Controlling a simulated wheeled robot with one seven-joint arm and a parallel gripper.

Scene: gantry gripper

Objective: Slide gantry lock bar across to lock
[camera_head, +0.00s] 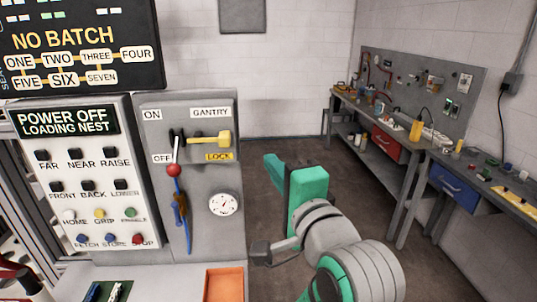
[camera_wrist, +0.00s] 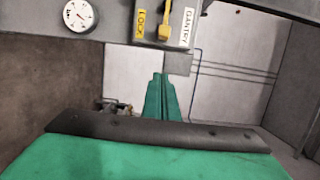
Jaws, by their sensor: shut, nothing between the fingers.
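The yellow gantry lock bar (camera_head: 207,140) lies horizontally on the grey gantry panel (camera_head: 190,110), between the GANTRY label and the yellow LOCK label (camera_head: 219,157). Its wider knob is at the right end, and its left end is close to the black ON/OFF switch. In the wrist view, part of the bar (camera_wrist: 165,22) shows at the top edge beside the LOCK label. My green gripper (camera_head: 273,162) is right of the panel, apart from the bar. Its fingers are shut together and empty, as the wrist view shows (camera_wrist: 161,82).
A red-balled lever (camera_head: 173,170) hangs below the switch, left of the bar. A round gauge (camera_head: 223,203) is lower on the panel. An orange tray (camera_head: 223,284) lies below. A workbench (camera_head: 385,135) stands at the right, with open floor between.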

